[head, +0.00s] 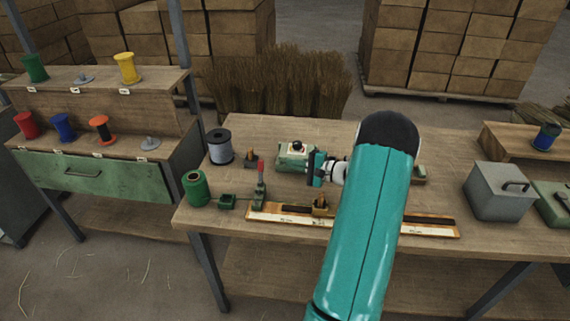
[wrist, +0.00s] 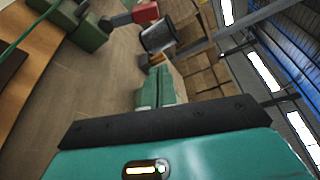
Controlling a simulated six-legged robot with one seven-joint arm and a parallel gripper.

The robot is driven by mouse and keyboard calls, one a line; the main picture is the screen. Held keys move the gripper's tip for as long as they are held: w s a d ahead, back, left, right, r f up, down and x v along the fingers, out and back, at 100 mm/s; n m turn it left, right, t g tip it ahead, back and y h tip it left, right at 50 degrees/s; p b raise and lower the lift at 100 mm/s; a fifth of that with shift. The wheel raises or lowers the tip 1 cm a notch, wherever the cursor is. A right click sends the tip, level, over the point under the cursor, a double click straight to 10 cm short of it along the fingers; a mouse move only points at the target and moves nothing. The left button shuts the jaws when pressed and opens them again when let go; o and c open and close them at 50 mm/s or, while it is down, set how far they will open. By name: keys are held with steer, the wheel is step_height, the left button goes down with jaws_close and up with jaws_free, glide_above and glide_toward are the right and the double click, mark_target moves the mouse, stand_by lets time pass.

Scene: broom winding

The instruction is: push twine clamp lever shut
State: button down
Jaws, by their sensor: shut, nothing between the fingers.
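The twine clamp lever has a red grip (head: 261,167) and stands about upright on its green clamp base (head: 259,198) at the left front of the bench. In the wrist view its red grip (wrist: 145,13) shows near the top, ahead of my fingers, with a grey shaft running to a green block. My gripper (head: 313,168) is to the right of the lever in the head view, apart from it. The wrist view shows its two teal fingers (wrist: 160,84) together with nothing between them. My arm covers part of the bench's middle.
A grey twine spool (head: 220,147) and a green spool (head: 195,189) stand left of the lever. A long wooden strip (head: 290,219) lies along the front edge. A grey lidded box (head: 497,192) stands at right.

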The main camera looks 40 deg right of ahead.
mark_target(261, 166)
steer(key=w+a, duration=0.5)
steer(key=w, duration=0.1)
steer(key=shift+a+r, duration=0.15)
steer(key=shift+a, duration=0.25)
stand_by(0.4)
